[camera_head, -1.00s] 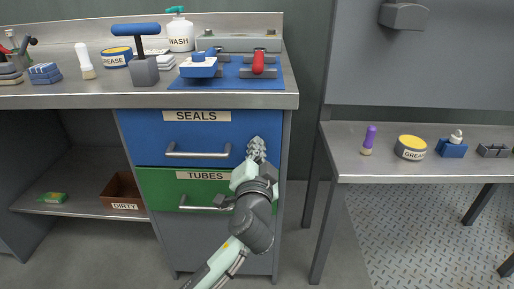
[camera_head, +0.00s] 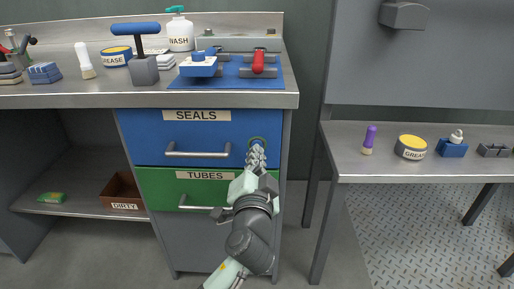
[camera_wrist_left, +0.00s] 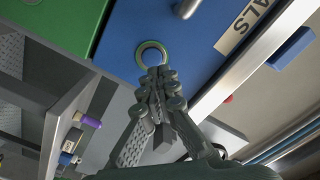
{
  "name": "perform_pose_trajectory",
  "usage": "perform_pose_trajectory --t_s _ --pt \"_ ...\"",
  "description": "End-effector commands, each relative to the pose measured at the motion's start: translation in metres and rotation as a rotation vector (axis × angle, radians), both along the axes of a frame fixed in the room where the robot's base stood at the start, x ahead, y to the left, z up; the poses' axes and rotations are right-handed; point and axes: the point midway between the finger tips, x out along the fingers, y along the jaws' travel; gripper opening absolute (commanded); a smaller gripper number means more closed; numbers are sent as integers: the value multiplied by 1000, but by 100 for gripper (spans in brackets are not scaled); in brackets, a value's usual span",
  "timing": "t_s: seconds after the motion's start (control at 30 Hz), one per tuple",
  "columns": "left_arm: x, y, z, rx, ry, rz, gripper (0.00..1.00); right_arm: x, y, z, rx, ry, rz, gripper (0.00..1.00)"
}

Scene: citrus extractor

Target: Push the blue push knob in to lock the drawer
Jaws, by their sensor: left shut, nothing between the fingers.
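The blue drawer (camera_head: 195,138) labelled SEALS looks closed in the cabinet front. At its right end is the blue push knob (camera_head: 257,141) inside a green ring, partly hidden by my fingertips. In the left wrist view the blue knob (camera_wrist_left: 151,57) shows as a round blue centre in a pale green ring. I cannot tell how far it stands out. My left gripper (camera_head: 257,151) is shut and empty, its tips just below the knob. In the left wrist view the fingertips (camera_wrist_left: 158,74) overlap the ring's lower edge; contact is unclear. My right gripper is not in view.
A metal handle (camera_head: 198,154) is left of the knob. The green TUBES drawer (camera_head: 160,183) lies below, partly behind my left arm. The countertop (camera_head: 200,99) overhangs above. A side table (camera_head: 430,167) stands to the right across a gap.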

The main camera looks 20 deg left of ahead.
Motion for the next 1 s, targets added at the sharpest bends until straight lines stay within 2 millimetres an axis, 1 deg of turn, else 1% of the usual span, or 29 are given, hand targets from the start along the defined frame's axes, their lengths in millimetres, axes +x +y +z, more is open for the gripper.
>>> perform_pose_trajectory --t_s 0.5,1.0 --pt "-24 -7 0 0 1 1 0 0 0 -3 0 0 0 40" --pt "-26 -7 0 0 -1 1 0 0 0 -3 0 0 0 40"
